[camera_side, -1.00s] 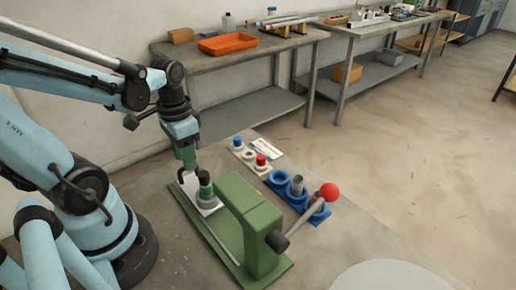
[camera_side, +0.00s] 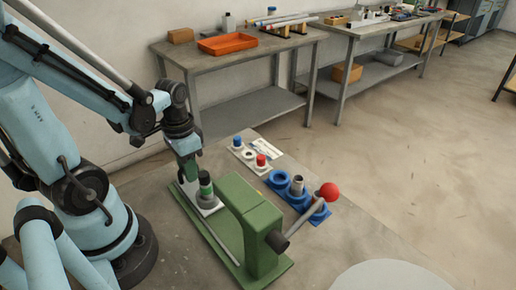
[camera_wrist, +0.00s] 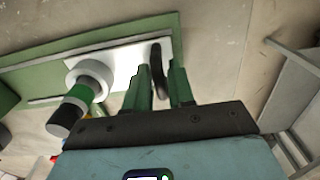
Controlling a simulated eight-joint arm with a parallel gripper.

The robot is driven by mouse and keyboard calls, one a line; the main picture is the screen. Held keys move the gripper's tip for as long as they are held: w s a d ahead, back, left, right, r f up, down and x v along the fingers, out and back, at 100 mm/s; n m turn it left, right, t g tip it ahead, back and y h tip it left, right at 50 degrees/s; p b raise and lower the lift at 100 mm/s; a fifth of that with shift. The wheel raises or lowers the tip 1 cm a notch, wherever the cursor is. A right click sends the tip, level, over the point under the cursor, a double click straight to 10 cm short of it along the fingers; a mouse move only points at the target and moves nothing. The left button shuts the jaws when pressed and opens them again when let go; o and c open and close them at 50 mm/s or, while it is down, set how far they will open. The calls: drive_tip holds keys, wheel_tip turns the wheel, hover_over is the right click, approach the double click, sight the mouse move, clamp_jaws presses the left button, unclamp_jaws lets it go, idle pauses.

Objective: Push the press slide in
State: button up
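The press slide is a white plate (camera_side: 210,211) on the green base of the press (camera_side: 247,222); it also shows in the wrist view (camera_wrist: 122,72). A dark upright handle (camera_wrist: 157,62) stands at the plate's outer end. My gripper (camera_side: 190,176) is low over the handle end. In the wrist view its two green fingers (camera_wrist: 159,80) stand apart on either side of the handle, with small gaps showing. The side view hides the handle behind my gripper.
The press lever with a red knob (camera_side: 329,192) sticks out to the right. Blue ring holders (camera_side: 279,181) and a pale tray with small parts (camera_side: 248,157) stand behind the press.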

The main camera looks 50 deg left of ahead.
sight(212, 200)
clamp_jaws()
drive_tip(key=shift+d, duration=5.3)
drive_tip(key=shift+o, duration=1.7)
unclamp_jaws()
drive_tip(key=shift+r, duration=0.1)
drive_tip(key=shift+r, duration=3.4)
drive_tip(key=shift+w, duration=0.1)
